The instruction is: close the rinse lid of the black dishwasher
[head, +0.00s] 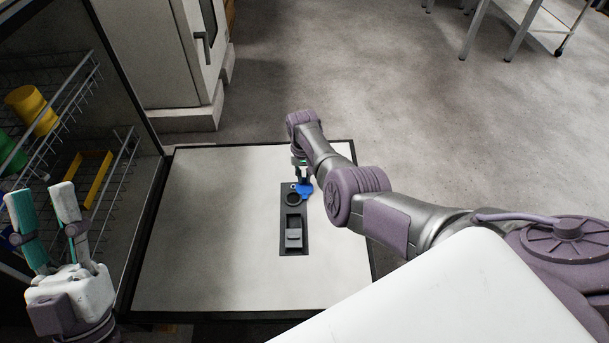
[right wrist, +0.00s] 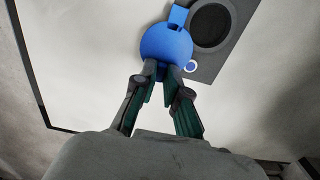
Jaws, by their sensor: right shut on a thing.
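The black dishwasher's door (head: 215,220) lies folded down and flat, its pale inner side up. A dark dispenser panel (head: 287,252) is set in it. The blue rinse lid (head: 304,190) stands open at the panel's far end, beside a round dark opening (head: 293,199). In the right wrist view the lid (right wrist: 166,48) is next to the opening (right wrist: 211,25). My right gripper (right wrist: 160,68) is shut on the lid's edge; it also shows in the head view (head: 302,180). My left gripper (head: 44,190) is open and empty at the left, in front of the racks.
Wire racks (head: 90,100) inside the dishwasher at left hold a yellow cup (head: 32,108) and other items. A pale cabinet (head: 165,60) stands behind the door. A metal trolley (head: 530,25) is far right. The floor beyond the door is clear.

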